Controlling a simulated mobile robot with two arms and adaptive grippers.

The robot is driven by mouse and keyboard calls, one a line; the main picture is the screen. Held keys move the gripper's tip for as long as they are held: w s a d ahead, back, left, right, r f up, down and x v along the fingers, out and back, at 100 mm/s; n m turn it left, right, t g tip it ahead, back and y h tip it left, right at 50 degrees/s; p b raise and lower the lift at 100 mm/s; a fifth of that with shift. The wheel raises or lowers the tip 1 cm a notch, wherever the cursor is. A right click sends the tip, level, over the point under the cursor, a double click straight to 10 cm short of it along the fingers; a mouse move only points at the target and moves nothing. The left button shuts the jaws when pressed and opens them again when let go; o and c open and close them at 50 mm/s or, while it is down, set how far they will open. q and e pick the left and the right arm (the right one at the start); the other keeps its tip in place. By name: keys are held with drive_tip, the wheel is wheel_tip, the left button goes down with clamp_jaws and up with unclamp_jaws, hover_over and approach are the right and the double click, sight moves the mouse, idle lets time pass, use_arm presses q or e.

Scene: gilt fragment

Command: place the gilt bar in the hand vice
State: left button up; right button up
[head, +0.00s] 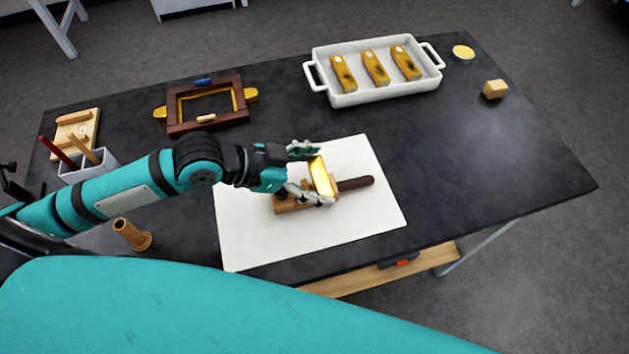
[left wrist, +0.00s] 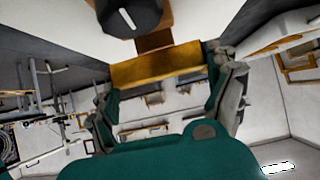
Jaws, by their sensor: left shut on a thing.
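My left gripper (head: 316,175) is shut on a shiny gilt bar (head: 322,178) over the white sheet. The bar also shows in the left wrist view (left wrist: 155,68), between the fingers. The hand vice, with a wooden body (head: 286,205) and a dark handle (head: 357,183), lies on the sheet under the gripper. In the left wrist view its dark handle end (left wrist: 130,18) is just beyond the bar. The fingers and bar hide much of the vice's jaws, so I cannot tell whether the bar touches them. My right gripper is not in view.
A white tray (head: 380,97) with three spotted gilt bars stands at the back. A dark wooden frame (head: 172,128), a pen holder (head: 75,172) and a wooden peg (head: 130,234) are at the left. A yellow block (head: 495,89) is at the right. The table's right front is clear.

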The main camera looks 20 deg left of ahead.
sight(315, 184)
use_arm(q)
wheel_tip(315, 184, down, 3)
drive_tip(key=shift+f, duration=0.3)
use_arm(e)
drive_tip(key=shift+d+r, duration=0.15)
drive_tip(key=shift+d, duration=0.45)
use_arm(q)
drive_tip(key=shift+f, duration=0.1)
drive_tip(key=o, duration=0.8)
